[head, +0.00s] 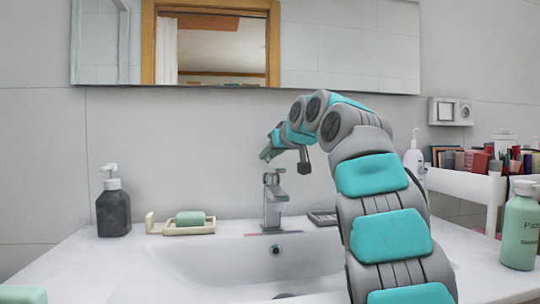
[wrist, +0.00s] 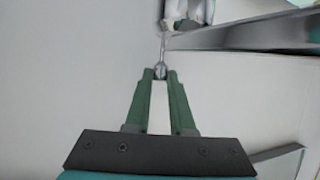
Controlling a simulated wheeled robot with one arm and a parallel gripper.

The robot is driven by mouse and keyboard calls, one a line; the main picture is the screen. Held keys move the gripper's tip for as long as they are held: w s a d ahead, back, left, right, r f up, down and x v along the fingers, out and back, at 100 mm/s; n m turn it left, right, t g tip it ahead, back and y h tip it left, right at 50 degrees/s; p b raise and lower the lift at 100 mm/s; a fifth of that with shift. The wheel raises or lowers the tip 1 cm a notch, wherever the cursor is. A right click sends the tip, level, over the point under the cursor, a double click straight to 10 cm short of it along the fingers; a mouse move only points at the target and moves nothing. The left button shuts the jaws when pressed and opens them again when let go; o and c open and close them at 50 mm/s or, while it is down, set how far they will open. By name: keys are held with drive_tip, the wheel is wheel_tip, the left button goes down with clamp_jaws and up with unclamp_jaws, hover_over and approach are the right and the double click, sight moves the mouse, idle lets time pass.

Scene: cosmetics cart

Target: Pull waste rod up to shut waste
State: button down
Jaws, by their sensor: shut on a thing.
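The waste rod (wrist: 163,48) is a thin metal rod with a small rounded knob, behind the chrome faucet. In the wrist view, my gripper (wrist: 160,73) has its two green fingers closed at their tips on the knob. The faucet (head: 273,205) stands upright at the back of the sink; part of it also shows at the top of the wrist view (wrist: 240,37). In the head view, my gripper (head: 266,154) is above the faucet, near the wall; I cannot make out the rod there. The drain (head: 284,296) is cut off at the bottom edge.
The white sink (head: 190,262) is empty. A dark soap pump bottle (head: 113,208) and a soap dish (head: 190,230) with green soap (head: 190,218) stand left of the faucet. A green bottle (head: 519,230) and a white cart (head: 465,185) of cosmetics are at right.

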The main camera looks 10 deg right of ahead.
drive_tip(key=shift+d, duration=0.15)
wheel_tip(320, 180, up, 2)
drive_tip(key=shift+r+p, duration=0.1)
drive_tip(key=shift+p, duration=0.7)
drive_tip(key=c, duration=0.8)
unclamp_jaws()
drive_tip(key=shift+o, duration=0.2)
drive_tip(key=b+v, duration=0.1)
drive_tip(key=v, duration=0.6)
drive_tip(key=shift+s+d, duration=0.2)
drive_tip(key=shift+s, duration=0.1)
